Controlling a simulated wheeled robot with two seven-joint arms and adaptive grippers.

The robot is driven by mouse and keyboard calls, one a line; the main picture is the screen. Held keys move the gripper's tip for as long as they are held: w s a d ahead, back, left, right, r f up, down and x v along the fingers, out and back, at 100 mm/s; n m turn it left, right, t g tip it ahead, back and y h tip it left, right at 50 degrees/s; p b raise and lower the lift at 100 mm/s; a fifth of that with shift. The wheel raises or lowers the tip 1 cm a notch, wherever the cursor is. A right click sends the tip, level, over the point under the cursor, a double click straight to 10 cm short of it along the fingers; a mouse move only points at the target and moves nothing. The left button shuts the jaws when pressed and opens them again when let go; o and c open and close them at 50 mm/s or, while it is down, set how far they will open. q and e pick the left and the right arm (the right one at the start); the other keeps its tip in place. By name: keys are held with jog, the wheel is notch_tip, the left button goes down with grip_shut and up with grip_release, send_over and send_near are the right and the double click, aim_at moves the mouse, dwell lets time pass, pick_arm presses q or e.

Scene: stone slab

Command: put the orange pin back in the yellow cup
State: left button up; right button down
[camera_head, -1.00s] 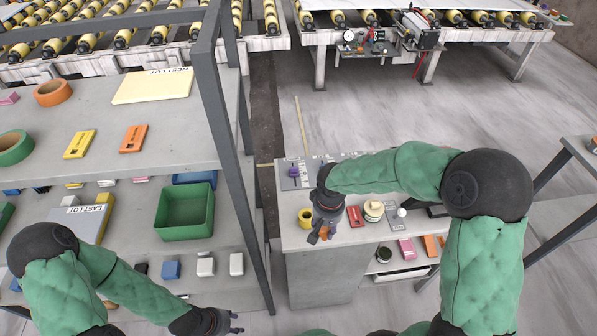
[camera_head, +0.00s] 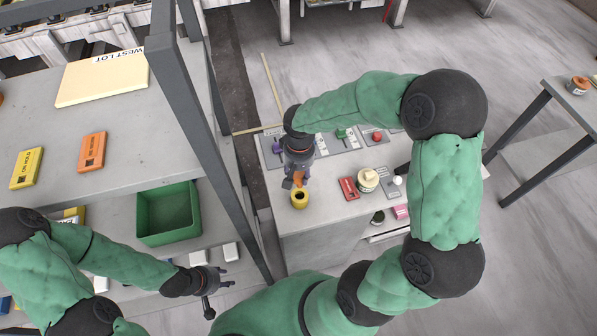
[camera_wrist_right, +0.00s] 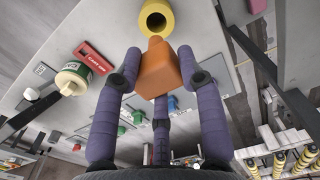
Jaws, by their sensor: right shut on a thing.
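The yellow cup (camera_head: 300,201) stands upright near the front left edge of the grey counter, its dark mouth showing. It is also at the top of the right wrist view (camera_wrist_right: 155,17), with its opening in sight. My right gripper (camera_head: 296,179) is shut on the orange pin (camera_wrist_right: 158,70). The pin's narrow end appears close to the cup's rim in the wrist view; whether they touch I cannot tell. In the head view the pin (camera_head: 299,181) is partly hidden by the fingers, just behind the cup. My left gripper (camera_head: 219,288) is open and empty, low by the shelf.
A red block (camera_head: 348,188), a cream-lidded jar (camera_head: 367,180) and a white knob (camera_head: 397,180) stand right of the cup. A panel with coloured pieces (camera_head: 341,134) lies behind. A shelf post (camera_head: 197,117) and green bin (camera_head: 168,214) are to the left.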

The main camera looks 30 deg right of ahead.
jog(key=shift+f+b, duration=4.5)
jog(key=shift+f, duration=0.8)
jog(key=c, duration=0.7)
grip_release()
notch_tip(320, 180, up, 12)
jog(key=shift+d, duration=0.1)
